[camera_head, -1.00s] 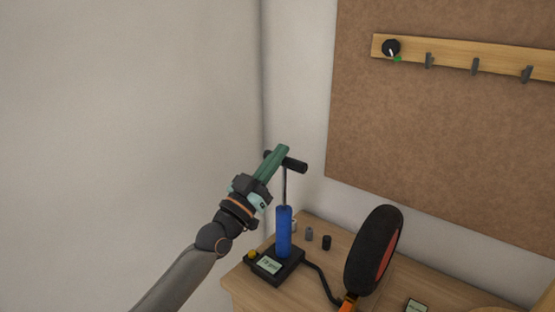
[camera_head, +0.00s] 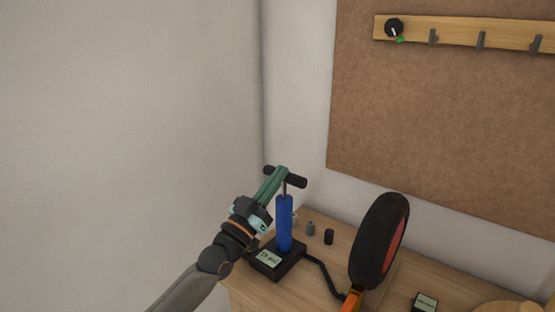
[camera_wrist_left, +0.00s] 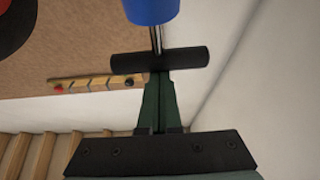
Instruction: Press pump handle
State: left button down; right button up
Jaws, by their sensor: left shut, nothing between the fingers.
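The pump is a blue cylinder (camera_head: 285,224) standing upright on a black base with a small display (camera_head: 268,259). Its black T-shaped handle (camera_head: 296,181) sits on a short exposed length of metal rod above the cylinder. My left gripper (camera_head: 282,172) is shut, with its green fingers lying at the middle of the handle and nothing between them. In the left wrist view the shut fingertips (camera_wrist_left: 159,76) meet the black handle bar (camera_wrist_left: 185,58), with the rod and blue cylinder (camera_wrist_left: 151,10) beyond. My right gripper is not in view.
The pump stands on a wooden table (camera_head: 325,262) in the corner by the wall. A black hose leads to a wheel (camera_head: 375,240) with an orange stand. Small caps (camera_head: 329,237) lie behind the pump. A hook rail (camera_head: 460,36) hangs on the brown board.

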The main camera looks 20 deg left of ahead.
pick_arm(q)
notch_tip(320, 180, down, 4)
jog(key=shift+w+f+b, duration=0.1)
jog(key=shift+f+b, duration=0.15)
jog(key=shift+b, duration=0.5)
jog(key=shift+f, duration=0.4)
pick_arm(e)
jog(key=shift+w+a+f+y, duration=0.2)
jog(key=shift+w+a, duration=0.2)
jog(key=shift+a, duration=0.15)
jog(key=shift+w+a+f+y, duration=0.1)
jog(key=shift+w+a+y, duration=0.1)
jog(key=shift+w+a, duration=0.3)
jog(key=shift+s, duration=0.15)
pick_arm(q)
jog(key=shift+r+p, duration=0.3)
jog(key=shift+r, duration=0.25)
notch_tip(320, 180, up, 4)
jog(key=p, duration=0.3)
jog(key=b, duration=0.2)
send_near(283, 186)
jog(key=shift+s+a+r, duration=0.25)
jog(key=shift+s+r, duration=0.45)
jog(key=shift+s+a+r, duration=0.25)
jog(key=shift+s+r, duration=0.45)
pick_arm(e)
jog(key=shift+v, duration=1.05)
